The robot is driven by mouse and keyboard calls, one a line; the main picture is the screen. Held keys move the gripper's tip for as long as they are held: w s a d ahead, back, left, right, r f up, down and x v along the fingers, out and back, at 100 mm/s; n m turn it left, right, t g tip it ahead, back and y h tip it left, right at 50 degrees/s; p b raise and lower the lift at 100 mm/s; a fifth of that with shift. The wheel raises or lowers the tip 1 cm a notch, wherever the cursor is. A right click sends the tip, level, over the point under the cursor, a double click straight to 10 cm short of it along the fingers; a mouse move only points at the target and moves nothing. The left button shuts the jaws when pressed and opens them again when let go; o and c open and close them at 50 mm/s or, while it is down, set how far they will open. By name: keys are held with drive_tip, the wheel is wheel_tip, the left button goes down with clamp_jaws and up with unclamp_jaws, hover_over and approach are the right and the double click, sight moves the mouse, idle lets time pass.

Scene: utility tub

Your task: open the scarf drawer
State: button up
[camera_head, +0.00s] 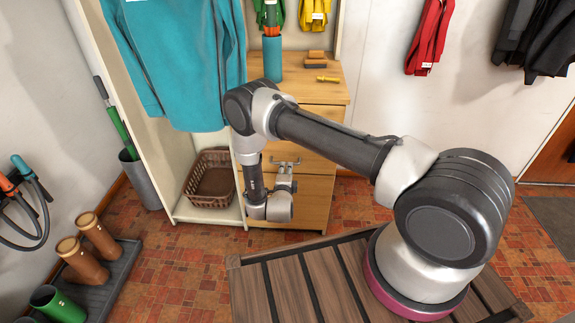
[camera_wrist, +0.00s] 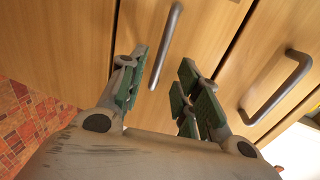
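A light wooden drawer unit (camera_head: 312,92) stands behind my arm in the head view, with its drawer fronts stacked and looking shut. No label shows which drawer holds scarves. My gripper (camera_head: 286,172) is low in front of it, just under a grey bar handle (camera_head: 284,161). In the wrist view my gripper (camera_wrist: 165,62) is open, its green-padded fingers apart. A grey bar handle (camera_wrist: 166,45) appears between them on one drawer front. Contact cannot be told. A second handle (camera_wrist: 277,88) is to the right, on the neighbouring front.
A brown basket (camera_head: 210,178) sits on the open shelf left of the drawers. A teal garment (camera_head: 180,60) hangs above it. Boots (camera_head: 98,235) are at left. Slatted wood (camera_head: 290,285) lies around my base.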

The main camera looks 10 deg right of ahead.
drive_tip(key=x, duration=0.6)
drive_tip(key=shift+w, duration=0.25)
clamp_jaws()
